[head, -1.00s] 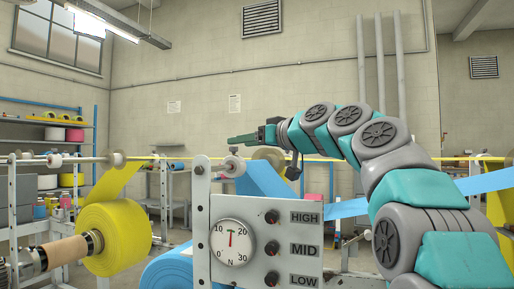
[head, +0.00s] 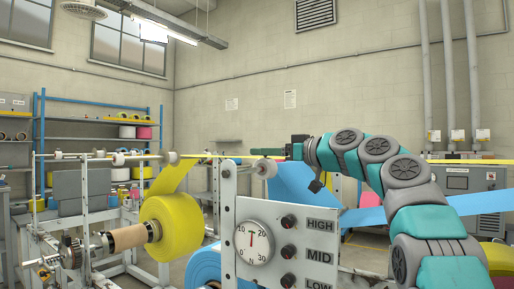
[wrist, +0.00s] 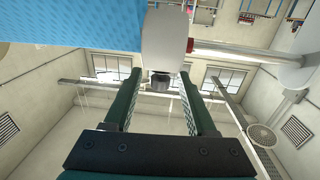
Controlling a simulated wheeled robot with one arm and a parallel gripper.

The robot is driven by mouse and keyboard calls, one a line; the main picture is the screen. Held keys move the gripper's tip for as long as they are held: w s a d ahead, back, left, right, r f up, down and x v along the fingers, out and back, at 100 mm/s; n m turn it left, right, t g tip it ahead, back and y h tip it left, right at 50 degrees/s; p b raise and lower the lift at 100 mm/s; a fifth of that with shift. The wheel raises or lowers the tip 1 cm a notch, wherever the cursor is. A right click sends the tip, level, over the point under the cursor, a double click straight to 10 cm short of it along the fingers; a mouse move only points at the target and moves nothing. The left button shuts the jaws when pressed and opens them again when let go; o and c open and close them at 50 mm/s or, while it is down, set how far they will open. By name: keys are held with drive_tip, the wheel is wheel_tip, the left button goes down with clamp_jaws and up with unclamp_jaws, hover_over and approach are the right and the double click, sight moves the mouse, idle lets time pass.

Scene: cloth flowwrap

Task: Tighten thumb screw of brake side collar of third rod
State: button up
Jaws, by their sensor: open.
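In the wrist view, a pale rounded collar (wrist: 164,35) sits at the top centre, with a dark grey thumb screw (wrist: 160,83) on its end facing me. My gripper (wrist: 159,76) is open; its two green fingers stand on either side of the screw, with a visible gap each side. A rod (wrist: 225,49) with a red band runs right from the collar. In the head view, my gripper (head: 262,152) is level, just above a pale collar (head: 264,167) by the upright plate. I cannot tell which numbered rod this is.
Blue film (wrist: 70,40) hangs close at the wrist view's left, and a white roll (wrist: 297,60) is at its right. In the head view, a plate with a dial (head: 254,242) stands below my arm. A yellow roll (head: 172,228) is at left.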

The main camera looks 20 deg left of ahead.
drive_tip(key=shift+p+x, duration=0.6)
drive_tip(key=shift+x, duration=1.15)
clamp_jaws()
